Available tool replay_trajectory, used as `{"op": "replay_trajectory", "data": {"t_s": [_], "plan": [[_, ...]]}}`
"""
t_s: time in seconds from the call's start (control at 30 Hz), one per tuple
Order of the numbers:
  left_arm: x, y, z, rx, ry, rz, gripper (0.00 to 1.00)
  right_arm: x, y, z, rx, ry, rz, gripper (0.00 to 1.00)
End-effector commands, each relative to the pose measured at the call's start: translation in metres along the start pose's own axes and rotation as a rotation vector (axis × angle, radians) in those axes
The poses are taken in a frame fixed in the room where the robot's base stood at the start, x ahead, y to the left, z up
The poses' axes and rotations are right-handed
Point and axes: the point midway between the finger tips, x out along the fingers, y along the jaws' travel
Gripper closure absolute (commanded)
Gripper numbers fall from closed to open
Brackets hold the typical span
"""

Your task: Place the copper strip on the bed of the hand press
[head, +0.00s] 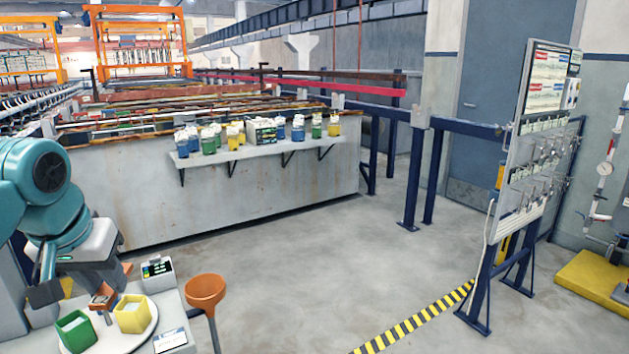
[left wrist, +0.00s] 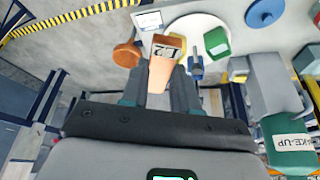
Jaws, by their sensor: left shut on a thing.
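My left gripper (head: 92,288) is over the near end of the light table at lower left. In the left wrist view, the left gripper (left wrist: 160,82) is shut on the copper strip (left wrist: 159,74), which sticks out past the fingertips. A white mark with dark characters shows at the strip's far end. In the head view, the strip (head: 103,296) shows as a small copper piece above the table, close to the yellow cup. I cannot make out the hand press or its bed with certainty. My right gripper is in neither view.
A white round plate (head: 88,339) carries a green cup (head: 75,331) and a yellow cup (head: 132,314). A small meter (head: 157,274) stands behind them, and a card (head: 170,340) lies to the right. The floor beyond is clear.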

Motion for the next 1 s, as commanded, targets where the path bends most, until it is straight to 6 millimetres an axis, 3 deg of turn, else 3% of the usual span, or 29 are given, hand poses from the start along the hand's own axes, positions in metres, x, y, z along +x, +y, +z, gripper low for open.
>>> {"op": "replay_trajectory", "data": {"t_s": [0.27, 0.47, 0.6, 0.73, 0.87, 0.93, 1.0], "plan": [[0.020, 0.010, 0.009, 0.042, -0.006, 0.016, 1.00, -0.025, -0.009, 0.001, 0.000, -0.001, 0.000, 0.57], [0.069, 0.032, 0.026, 0.092, -0.013, 0.035, 1.00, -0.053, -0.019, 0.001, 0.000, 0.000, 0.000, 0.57], [0.124, 0.059, 0.056, 0.143, -0.016, 0.057, 1.00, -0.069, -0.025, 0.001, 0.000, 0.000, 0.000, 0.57], [0.166, 0.085, 0.085, 0.179, -0.010, 0.073, 1.00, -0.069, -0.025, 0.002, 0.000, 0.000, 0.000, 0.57], [0.181, 0.108, 0.087, 0.174, 0.000, 0.073, 1.00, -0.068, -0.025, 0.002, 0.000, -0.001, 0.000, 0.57], [0.181, 0.111, 0.082, 0.156, 0.000, 0.064, 1.00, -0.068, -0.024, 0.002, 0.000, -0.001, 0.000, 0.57], [0.188, 0.110, 0.090, 0.144, -0.002, 0.052, 1.00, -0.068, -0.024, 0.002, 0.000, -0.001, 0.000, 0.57]]}}
